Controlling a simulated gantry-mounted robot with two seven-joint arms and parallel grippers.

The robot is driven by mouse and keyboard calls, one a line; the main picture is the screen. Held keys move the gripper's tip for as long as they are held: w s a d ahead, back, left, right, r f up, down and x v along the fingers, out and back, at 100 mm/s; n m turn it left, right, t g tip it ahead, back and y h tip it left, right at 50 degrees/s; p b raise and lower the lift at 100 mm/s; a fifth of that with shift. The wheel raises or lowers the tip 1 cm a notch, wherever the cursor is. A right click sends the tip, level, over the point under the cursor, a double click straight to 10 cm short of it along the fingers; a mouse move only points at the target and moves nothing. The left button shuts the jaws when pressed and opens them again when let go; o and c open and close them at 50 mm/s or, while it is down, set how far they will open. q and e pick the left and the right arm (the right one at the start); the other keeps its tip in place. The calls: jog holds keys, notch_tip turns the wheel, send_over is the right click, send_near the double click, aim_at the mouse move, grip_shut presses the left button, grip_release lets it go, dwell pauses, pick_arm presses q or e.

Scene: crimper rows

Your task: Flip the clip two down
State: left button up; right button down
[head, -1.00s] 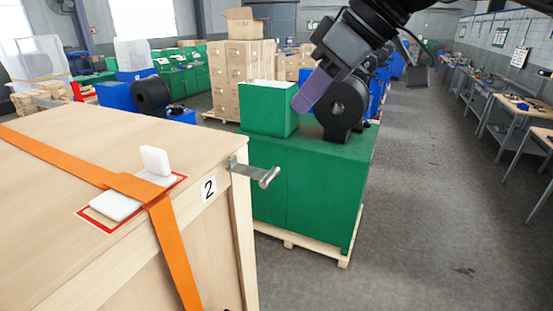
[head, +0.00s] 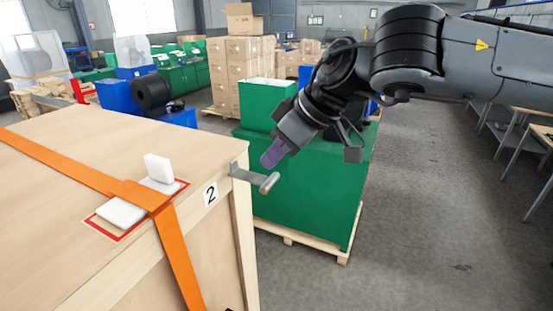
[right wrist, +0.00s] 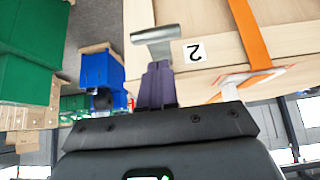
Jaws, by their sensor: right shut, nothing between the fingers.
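A grey metal lever-like clip (head: 254,178) sticks out to the right from the wooden crate's top corner, beside the number 2 label (head: 210,194). Its outer end is a rounded bar. It also shows in the right wrist view (right wrist: 156,39). My right gripper (head: 271,157), with purple fingers, is shut and empty. Its tips point down and left, just above the clip's outer end in the head view. In the right wrist view the fingertips (right wrist: 157,68) appear close to the clip; I cannot tell whether they touch. My left gripper is not in view.
The crate top (head: 70,150) carries an orange strap (head: 178,258) over a white piece (head: 158,168) with an upright tab, inside a red outline. A green cabinet (head: 300,205) stands behind the clip. The floor to the right is open.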

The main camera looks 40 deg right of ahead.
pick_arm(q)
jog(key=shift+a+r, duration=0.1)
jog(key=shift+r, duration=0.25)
pick_arm(e)
jog(key=shift+s+f, duration=0.2)
jog(key=shift+f, duration=0.95)
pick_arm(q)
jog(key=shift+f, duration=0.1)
pick_arm(e)
jog(key=shift+d, duration=0.1)
